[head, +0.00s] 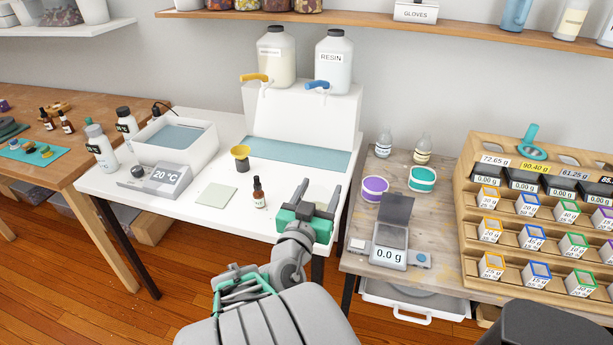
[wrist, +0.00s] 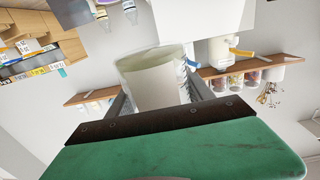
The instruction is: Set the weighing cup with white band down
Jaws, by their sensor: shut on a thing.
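The weighing cup with white band (wrist: 150,82) shows in the wrist view as a pale, see-through cup with a broad white patch on its side. My gripper (wrist: 160,98) is shut on it, with a finger on each side. In the head view my gripper (head: 319,194) is over the front right part of the white table (head: 218,225). The cup is hard to make out there against the white surface. I cannot tell whether its base touches the table.
A dropper bottle (head: 259,194) and a pale green square (head: 216,195) are left of my gripper. A scale reading 0.0 g (head: 389,252) is on the wooden table at right. Resin jugs (head: 334,65) stand at the back.

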